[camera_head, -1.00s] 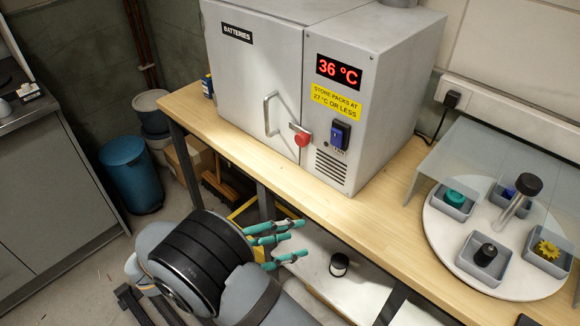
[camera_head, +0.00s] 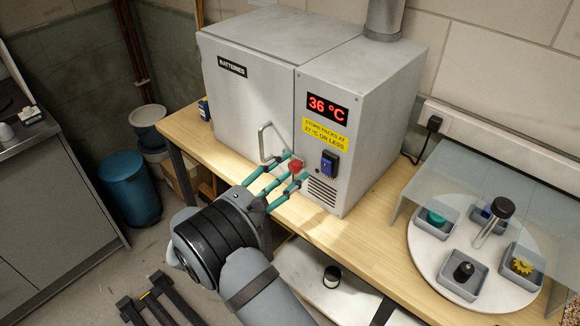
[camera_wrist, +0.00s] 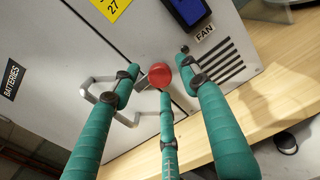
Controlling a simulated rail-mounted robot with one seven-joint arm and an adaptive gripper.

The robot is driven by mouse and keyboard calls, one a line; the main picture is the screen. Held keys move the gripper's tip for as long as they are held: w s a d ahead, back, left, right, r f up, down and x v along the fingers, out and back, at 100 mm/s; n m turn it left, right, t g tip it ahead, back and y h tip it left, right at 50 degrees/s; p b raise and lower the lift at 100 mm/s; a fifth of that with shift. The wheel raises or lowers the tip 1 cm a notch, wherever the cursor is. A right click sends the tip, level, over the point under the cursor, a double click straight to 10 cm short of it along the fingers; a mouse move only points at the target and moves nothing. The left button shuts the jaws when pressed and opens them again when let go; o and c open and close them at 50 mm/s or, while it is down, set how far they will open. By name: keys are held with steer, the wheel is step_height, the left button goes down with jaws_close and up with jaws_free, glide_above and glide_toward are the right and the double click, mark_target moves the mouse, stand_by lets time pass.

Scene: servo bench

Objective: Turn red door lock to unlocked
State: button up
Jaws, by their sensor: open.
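The red door lock (camera_head: 295,166) is a round red knob low on the front of the grey battery cabinet (camera_head: 250,105), by the seam between door and control panel. It shows again near the middle of the wrist view (camera_wrist: 160,75). My gripper (camera_head: 285,180) has teal fingers, spread open around the knob. In the wrist view, one finger is left of the knob, one right and one below (camera_wrist: 158,92). The lower fingertip is close under the knob; contact cannot be told. The metal door handle (camera_head: 265,143) is just left of the knob. The door is shut.
A blue fan switch (camera_head: 329,164) and vent slots sit right of the knob. The display (camera_head: 328,107) reads 36 °C. A round white turntable (camera_head: 425,255) with several grey bins stands at right behind a clear shield. The wooden bench (camera_head: 350,235) is clear in front.

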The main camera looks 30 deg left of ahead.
steer(key=shift+w, duration=0.6)
steer(key=c, duration=0.4)
steer(key=c, duration=0.7)
jaws_close()
